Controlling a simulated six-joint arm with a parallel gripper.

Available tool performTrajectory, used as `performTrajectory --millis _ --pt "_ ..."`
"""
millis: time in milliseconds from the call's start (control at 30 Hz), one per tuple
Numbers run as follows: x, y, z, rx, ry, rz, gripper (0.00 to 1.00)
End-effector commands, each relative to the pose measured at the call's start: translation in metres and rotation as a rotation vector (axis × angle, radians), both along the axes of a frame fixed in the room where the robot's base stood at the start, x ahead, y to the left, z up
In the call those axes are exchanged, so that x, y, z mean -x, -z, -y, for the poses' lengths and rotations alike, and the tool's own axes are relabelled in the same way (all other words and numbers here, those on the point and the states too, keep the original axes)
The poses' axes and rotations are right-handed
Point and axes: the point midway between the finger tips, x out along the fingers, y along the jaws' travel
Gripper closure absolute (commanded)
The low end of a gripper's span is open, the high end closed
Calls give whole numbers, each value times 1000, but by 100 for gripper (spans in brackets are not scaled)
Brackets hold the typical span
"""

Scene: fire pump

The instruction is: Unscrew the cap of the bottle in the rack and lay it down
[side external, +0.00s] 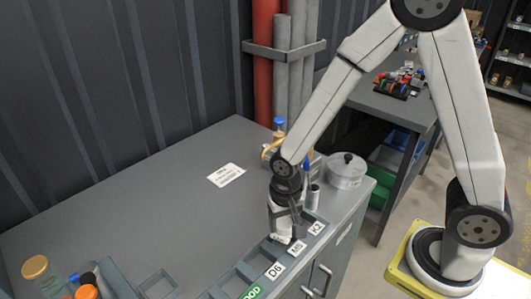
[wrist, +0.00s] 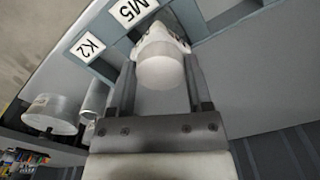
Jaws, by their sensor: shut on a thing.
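A white bottle (side external: 281,236) stands in the rack (side external: 243,267) in the compartment labelled M5. Its white cap (wrist: 160,72) faces the camera in the wrist view, with the bottle's pale shoulder (wrist: 172,18) just beyond it. My gripper (side external: 284,214) points down over the bottle, its two fingers on either side of the cap. It is shut on the cap, which appears to be still on the bottle. In the side view the gripper hides most of the cap.
Compartments labelled K2 (side external: 317,227) and D6 (side external: 275,270) flank M5. A lidded metal pot (side external: 346,171) and a small metal cylinder (side external: 313,197) stand close behind. The middle benchtop (side external: 130,205) is clear.

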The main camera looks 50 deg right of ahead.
Motion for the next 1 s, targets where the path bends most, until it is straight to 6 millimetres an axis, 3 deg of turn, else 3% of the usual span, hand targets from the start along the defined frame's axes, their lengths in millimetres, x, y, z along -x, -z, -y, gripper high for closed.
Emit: performTrajectory --millis 400,1000 --pt "0 0 1 0 -296 0 87" --pt "0 0 1 0 -386 0 87"
